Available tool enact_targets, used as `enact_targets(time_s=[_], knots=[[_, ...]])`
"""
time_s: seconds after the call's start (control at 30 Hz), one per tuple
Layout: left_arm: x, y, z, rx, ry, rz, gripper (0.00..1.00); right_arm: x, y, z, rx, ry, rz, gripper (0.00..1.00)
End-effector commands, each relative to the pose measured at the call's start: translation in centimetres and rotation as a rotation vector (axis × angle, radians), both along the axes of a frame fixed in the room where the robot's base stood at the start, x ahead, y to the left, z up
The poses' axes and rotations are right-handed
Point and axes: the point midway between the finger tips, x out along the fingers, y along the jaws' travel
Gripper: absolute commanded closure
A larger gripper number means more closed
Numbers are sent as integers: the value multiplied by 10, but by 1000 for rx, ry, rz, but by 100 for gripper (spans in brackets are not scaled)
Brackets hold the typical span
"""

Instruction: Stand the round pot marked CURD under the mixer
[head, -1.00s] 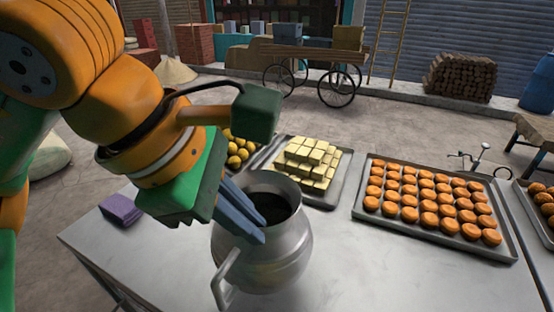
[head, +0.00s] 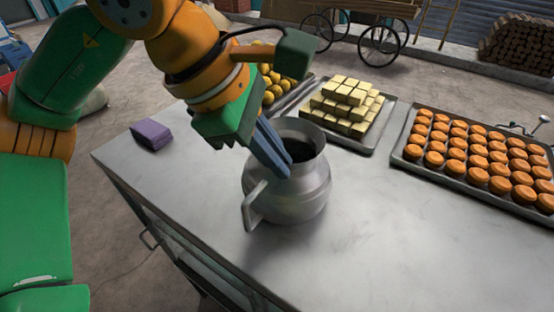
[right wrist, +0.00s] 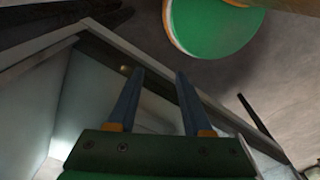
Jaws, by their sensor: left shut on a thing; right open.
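A round grey metal pot (head: 300,195) with a side handle and dark open mouth is upright at the near part of the metal table (head: 390,230) in the head view. No CURD marking shows on its visible side. My left gripper (head: 283,168) reaches down from the upper left and is shut on the pot's near rim and wall; one finger is partly hidden. I cannot tell whether the pot's base touches the table. My right gripper (right wrist: 155,98) is open and empty in the right wrist view, by a pale panelled structure. No mixer can be made out.
Behind the pot are a tray of pale yellow cubes (head: 345,103) and a tray of yellow balls (head: 272,82). A tray of orange round sweets (head: 480,155) is at right. A purple block (head: 150,134) lies by the left edge. The front tabletop is clear.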

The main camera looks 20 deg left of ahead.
Motion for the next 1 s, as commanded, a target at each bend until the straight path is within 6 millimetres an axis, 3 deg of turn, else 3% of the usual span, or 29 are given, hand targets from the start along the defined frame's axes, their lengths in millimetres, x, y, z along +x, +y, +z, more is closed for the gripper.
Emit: enact_targets(time_s=[0.17, 0.3, 0.57, 0.7, 1.0], knots=[[0, 0, -2, -2, -2, -1, 100, 0, 0, -3, 0, 0, 0, 50], [0, 0, -2, 1, 0, 0, 63, 0, 0, -2, 0, 0, 0, 50], [0, 0, -2, 1, 0, 0, 62, 0, 0, -2, -1, 0, 1, 50], [-1, 3, 8, -1, -1, 3, 62, 0, 0, -1, -1, 0, 1, 50], [-22, 31, 80, -2, -3, 1, 62, 0, 0, 3, -1, 0, 1, 50]])
